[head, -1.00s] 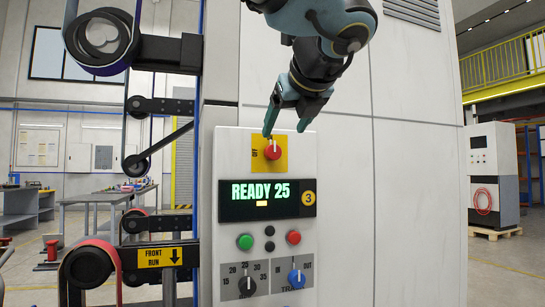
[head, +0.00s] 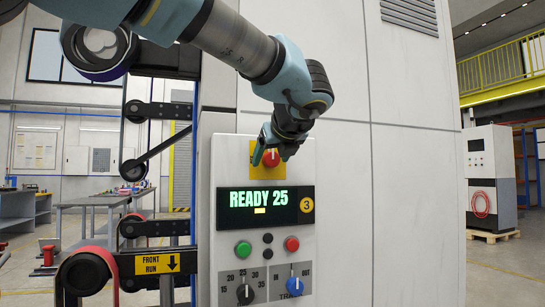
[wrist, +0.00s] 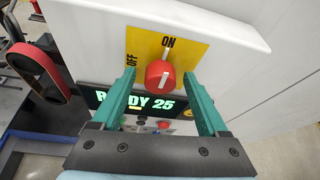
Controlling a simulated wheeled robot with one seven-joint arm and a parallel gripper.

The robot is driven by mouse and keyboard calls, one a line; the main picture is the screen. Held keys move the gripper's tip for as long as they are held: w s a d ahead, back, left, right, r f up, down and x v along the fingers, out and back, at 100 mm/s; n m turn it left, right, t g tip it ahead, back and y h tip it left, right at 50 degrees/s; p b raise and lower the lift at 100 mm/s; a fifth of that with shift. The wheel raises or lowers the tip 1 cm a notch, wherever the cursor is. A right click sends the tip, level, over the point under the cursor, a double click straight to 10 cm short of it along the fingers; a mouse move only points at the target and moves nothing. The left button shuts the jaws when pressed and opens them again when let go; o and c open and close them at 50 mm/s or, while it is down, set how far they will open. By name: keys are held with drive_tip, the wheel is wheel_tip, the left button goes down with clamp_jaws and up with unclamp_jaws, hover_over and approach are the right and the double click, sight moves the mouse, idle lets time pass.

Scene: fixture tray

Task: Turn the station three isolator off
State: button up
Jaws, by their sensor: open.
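The isolator is a red rotary knob (wrist: 160,74) on a yellow plate (wrist: 190,45) marked ON and OFF. In the wrist view its white pointer line points up toward ON. In the head view the knob (head: 270,158) is at the top of the control panel, partly behind my fingers. The display (head: 266,206) below reads READY 25 beside a round 3 badge (head: 307,205). My gripper (head: 271,157) is open in front of the plate. In the wrist view its two green fingers (wrist: 160,80) stand one on each side of the knob; whether they touch it I cannot tell.
Below the display are a green button (head: 243,249), a red button (head: 292,244), a black selector (head: 245,294) and a blue selector (head: 295,284). Belt rollers (head: 87,272) stand left of the panel. The white cabinet face right of the panel is clear.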

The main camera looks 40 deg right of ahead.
clamp_jaws()
idle(0.5)
